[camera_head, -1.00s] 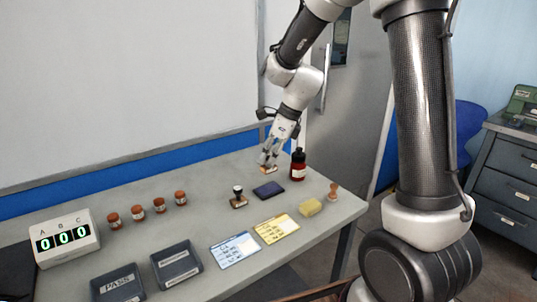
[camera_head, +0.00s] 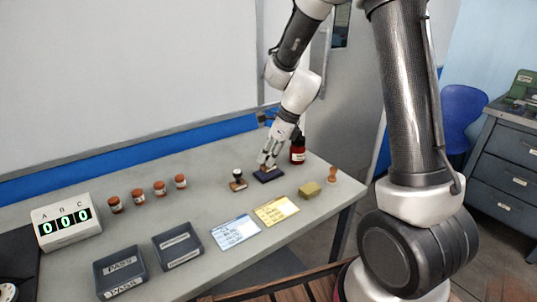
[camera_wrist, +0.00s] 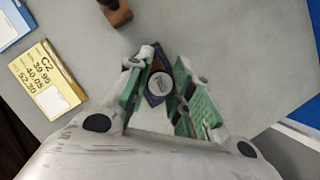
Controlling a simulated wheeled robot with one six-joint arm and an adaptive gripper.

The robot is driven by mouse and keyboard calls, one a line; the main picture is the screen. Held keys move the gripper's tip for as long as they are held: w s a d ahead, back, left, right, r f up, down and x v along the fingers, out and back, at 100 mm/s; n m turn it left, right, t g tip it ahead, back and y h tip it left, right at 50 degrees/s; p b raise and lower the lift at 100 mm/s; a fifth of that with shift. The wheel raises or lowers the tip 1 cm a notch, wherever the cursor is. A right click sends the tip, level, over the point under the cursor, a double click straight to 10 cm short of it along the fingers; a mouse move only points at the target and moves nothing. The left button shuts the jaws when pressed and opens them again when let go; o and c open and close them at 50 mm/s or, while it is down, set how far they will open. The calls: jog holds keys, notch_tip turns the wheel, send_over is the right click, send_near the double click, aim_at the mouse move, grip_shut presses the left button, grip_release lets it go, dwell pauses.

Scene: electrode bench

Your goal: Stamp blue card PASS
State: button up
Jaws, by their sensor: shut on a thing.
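The blue card (camera_head: 236,232) lies flat on the table's front part; its edge also shows in the wrist view (camera_wrist: 12,24). My gripper (camera_head: 268,164) is shut on a stamp, whose round pale top (camera_wrist: 160,84) shows between the green finger pads. The gripper is at the dark blue ink pad (camera_head: 269,176), holding the stamp over or on it; I cannot tell if they touch. The stamp's lower part is mostly hidden. A tray labelled PASS (camera_head: 120,270) stands at the front left.
A yellow card (camera_head: 275,211) lies right of the blue one. A black-handled stamp (camera_head: 237,180), a wooden stamp (camera_head: 332,174), a yellow sponge (camera_head: 309,190) and a red bottle (camera_head: 297,152) stand nearby. A second tray (camera_head: 177,246), several brown jars (camera_head: 138,196) and a counter reading 000 (camera_head: 66,226) are left.

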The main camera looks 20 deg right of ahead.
jog(key=shift+f, duration=0.55)
dwell(1.6)
jog(key=shift+r, duration=3.55)
